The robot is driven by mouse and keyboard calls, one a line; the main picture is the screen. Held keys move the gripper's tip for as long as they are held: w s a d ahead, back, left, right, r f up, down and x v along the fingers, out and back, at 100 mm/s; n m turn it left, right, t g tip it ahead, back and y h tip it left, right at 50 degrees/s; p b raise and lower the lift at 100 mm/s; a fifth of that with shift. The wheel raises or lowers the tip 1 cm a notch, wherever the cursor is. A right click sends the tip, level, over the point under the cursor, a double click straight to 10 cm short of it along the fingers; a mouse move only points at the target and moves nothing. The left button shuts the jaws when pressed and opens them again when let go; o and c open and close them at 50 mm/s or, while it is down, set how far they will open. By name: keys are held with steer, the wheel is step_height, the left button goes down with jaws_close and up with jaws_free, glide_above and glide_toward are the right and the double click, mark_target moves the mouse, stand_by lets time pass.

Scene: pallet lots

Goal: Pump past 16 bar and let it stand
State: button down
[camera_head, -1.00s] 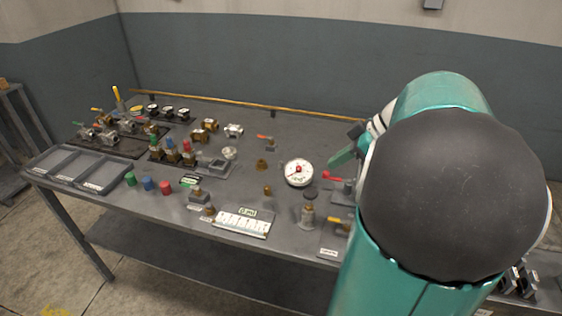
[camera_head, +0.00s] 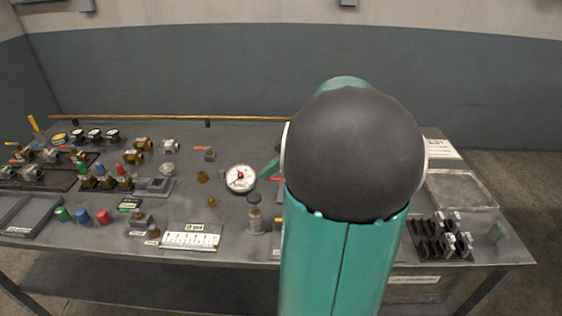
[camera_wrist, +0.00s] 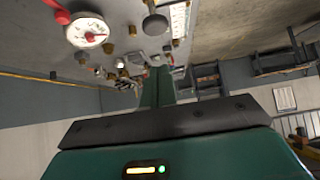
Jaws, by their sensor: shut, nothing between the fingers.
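A round white pressure gauge (camera_head: 240,178) with a red needle stands on the grey bench. It also shows at the upper left of the wrist view (camera_wrist: 88,32); its numbers are too small to read. A red lever (camera_head: 276,179) shows just right of the gauge, and its red end is at the wrist view's top left corner (camera_wrist: 57,10). My arm hides most of what the lever belongs to. My gripper (camera_wrist: 157,76) is shut and empty, its green fingers apart from the gauge and lever. In the head view a green finger edge (camera_head: 270,166) shows beside the lever.
The bench (camera_head: 225,140) carries valves and brass fittings at left, coloured caps (camera_head: 82,216), a white card (camera_head: 190,237) and a small bottle-like part (camera_head: 255,217). Black clips (camera_head: 440,238) and a shallow tray (camera_head: 460,190) lie at right. A yellow rod runs along the back.

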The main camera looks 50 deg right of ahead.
mark_target(251, 196)
steer(key=x, duration=0.3)
steer(key=shift+w+a+f, duration=0.15)
steer(key=shift+a+f, duration=0.05)
steer(key=shift+f, duration=0.05)
steer(key=shift+d+f, duration=0.1)
steer(key=shift+f, duration=1.75)
steer(key=shift+f, duration=1.9)
